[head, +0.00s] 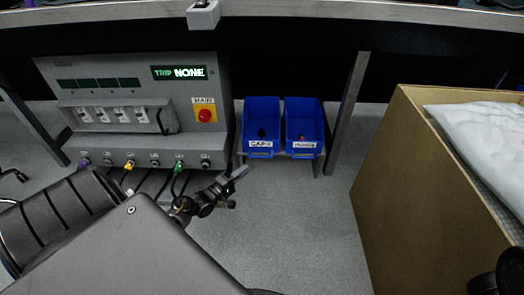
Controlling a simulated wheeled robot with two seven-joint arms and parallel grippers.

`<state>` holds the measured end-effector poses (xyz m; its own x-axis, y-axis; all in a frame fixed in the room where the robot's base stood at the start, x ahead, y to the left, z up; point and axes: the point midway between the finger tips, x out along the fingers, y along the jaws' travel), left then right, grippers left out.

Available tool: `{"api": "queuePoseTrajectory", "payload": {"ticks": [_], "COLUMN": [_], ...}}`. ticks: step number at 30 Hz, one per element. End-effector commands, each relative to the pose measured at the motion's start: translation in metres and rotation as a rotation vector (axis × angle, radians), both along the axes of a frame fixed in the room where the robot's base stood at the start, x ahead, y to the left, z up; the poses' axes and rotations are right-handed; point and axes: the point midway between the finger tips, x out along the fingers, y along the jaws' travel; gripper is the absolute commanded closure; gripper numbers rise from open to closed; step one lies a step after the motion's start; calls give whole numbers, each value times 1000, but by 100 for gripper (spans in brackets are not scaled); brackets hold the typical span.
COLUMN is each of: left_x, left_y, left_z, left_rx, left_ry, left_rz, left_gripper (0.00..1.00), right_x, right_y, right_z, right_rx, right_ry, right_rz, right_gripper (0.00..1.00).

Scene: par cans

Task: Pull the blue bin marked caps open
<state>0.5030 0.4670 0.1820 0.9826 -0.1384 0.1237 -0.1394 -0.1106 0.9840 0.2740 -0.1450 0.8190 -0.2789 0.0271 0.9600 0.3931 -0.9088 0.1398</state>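The blue bin marked caps (262,115) is the left one of two small blue bins side by side on a low rack under the bench. Its white label is on its front, and a dark item lies inside. My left gripper (238,188) is in front of and below this bin, a little to its left. Its fingers look spread and empty, and it appears apart from the bin. My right gripper is not clearly in view.
The second blue bin (304,120) has a label I cannot read surely. A grey control panel (130,100) with a red button and plugged cables stands left. A metal leg (350,105) and a cardboard box (425,180) stand right. Grey floor (300,220) is clear between.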

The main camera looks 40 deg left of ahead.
Motion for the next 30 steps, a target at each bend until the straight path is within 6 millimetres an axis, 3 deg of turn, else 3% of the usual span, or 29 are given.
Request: {"api": "queuePoseTrajectory", "payload": {"ticks": [15, 21, 30], "left_x": [87, 101, 103], "left_y": [-14, -16, -16], "left_z": [8, 12, 13], "left_rx": [0, 0, 0], "left_ry": [-4, -2, -1], "left_rz": [-3, -3, -3], "left_gripper": [80, 80, 80], "right_x": [-10, -10, -10], "right_y": [-2, -3, -3], "right_z": [-3, -8, -8], "right_rx": [47, 49, 50], "right_ry": [-36, -33, -34], "right_rz": [24, 24, 25], "right_gripper": [64, 64, 64]}}
